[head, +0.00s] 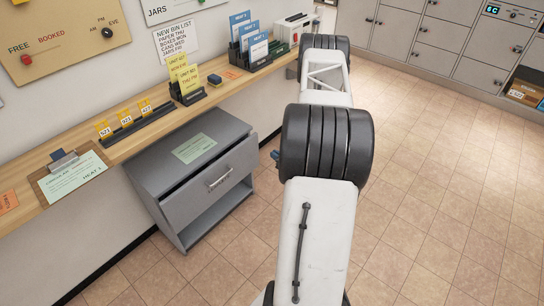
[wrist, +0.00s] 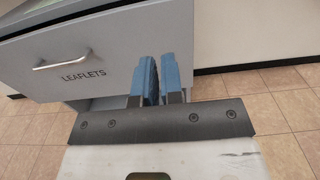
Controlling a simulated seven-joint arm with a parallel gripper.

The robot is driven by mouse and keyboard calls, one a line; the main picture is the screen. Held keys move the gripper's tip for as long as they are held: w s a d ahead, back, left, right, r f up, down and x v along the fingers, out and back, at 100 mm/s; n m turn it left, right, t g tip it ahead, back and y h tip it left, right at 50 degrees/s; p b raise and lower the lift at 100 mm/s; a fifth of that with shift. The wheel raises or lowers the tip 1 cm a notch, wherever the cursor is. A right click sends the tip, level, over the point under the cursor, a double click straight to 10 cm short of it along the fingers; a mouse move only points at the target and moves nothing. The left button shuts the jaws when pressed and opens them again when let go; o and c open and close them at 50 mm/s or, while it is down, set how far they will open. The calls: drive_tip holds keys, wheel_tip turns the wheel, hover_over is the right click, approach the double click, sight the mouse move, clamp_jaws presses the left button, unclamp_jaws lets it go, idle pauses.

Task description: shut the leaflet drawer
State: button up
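The leaflet drawer (head: 208,189) is in the grey cabinet under the counter. It looks slightly pulled out, with a dark gap behind its front's top edge. It has a metal bar handle (head: 220,179). In the wrist view the drawer front (wrist: 110,55) fills the upper left, with its handle (wrist: 62,61) and the word LEAFLETS. My gripper (wrist: 159,60) has blue fingers side by side with only a thin gap between them, empty. They overlap the right part of the drawer front; contact cannot be told. In the head view only a blue finger bit (head: 275,156) shows beside my arm.
The cabinet top (head: 160,168) carries a green paper (head: 194,148). An open shelf lies below the drawer. The wooden counter (head: 115,150) above holds a clipboard (head: 70,175), tag rack and leaflet holders. Tiled floor (head: 430,180) at right is clear; lockers (head: 400,35) stand at the back.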

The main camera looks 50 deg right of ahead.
drive_tip(key=o, duration=0.5)
drive_tip(key=shift+w+a+f, duration=0.1)
drive_tip(key=shift+w+a, duration=0.05)
drive_tip(key=shift+a, duration=0.15)
drive_tip(key=shift+c, duration=0.2)
drive_tip(key=shift+o, duration=0.2)
drive_tip(key=w+a+f+m+y, duration=0.3)
drive_tip(key=a+m, duration=0.3)
drive_tip(key=a, duration=0.4)
drive_tip(key=shift+w+f+t+y, duration=0.2)
drive_tip(key=shift+w+t+y, duration=0.15)
drive_tip(key=shift+y, duration=0.15)
drive_tip(key=m+y, duration=0.3)
drive_tip(key=m, duration=0.3)
approach(222, 177)
drive_tip(key=w, duration=0.2)
drive_tip(key=shift+w+a+f+m+y, duration=0.1)
drive_tip(key=shift+w+a+m+y, duration=0.05)
drive_tip(key=shift+a+m+y, duration=0.2)
drive_tip(key=shift+w, duration=0.1)
drive_tip(key=shift+x, duration=3.8)
drive_tip(key=shift+f, duration=0.1)
drive_tip(key=shift+d, duration=0.1)
clamp_jaws()
